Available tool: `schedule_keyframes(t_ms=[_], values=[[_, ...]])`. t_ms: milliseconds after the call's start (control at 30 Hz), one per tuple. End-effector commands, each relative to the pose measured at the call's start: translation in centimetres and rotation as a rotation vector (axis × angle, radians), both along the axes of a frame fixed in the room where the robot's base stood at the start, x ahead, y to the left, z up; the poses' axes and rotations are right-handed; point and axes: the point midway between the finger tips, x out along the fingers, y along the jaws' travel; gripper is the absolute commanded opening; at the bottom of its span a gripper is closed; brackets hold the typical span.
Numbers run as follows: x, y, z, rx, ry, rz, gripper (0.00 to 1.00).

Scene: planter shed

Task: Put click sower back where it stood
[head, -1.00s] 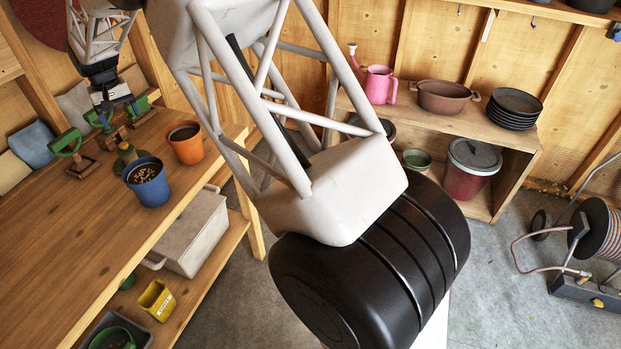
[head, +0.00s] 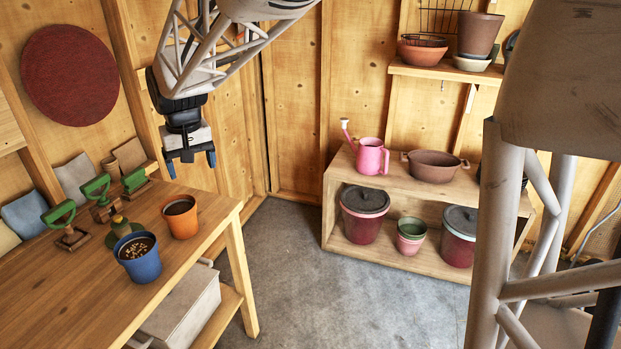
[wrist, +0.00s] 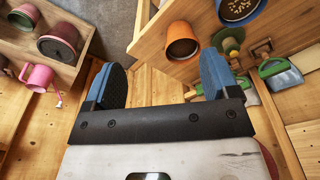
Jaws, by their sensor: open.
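My gripper (head: 190,162) hangs empty with its blue fingers apart, above and beyond the far right end of the wooden bench (head: 75,290). In the wrist view my gripper (wrist: 162,70) also shows nothing between its fingers. A small green round-bodied thing with a yellow tip (head: 121,227) stands on the bench behind the blue pot. I cannot tell for certain which is the click sower.
A blue pot (head: 143,266) with pale bits on its soil and an orange pot (head: 182,222) stand near the bench's right end. A low shelf unit (head: 330,215) holds a pink watering can (head: 371,158) and pots. The floor between is clear.

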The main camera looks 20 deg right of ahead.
Motion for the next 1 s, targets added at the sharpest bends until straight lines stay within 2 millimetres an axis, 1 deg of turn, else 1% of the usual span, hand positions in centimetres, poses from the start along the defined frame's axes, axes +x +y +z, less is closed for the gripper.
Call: schedule_keyframes(t_ms=[33, 233, 533, 767, 1000], values=[[-1.5, -1.0, 0.6, 0.001, -0.009, -0.007, 0.81], [-6.9, -4.3, 1.2, 0.002, -0.027, -0.032, 0.81], [-15.2, -8.5, 1.1, 0.003, -0.056, -0.067, 0.81], [-21.7, -11.0, 0.1, 0.001, -0.077, -0.094, 0.81], [-28.2, -13.0, -1.8, -0.002, -0.1, -0.123, 0.81]])
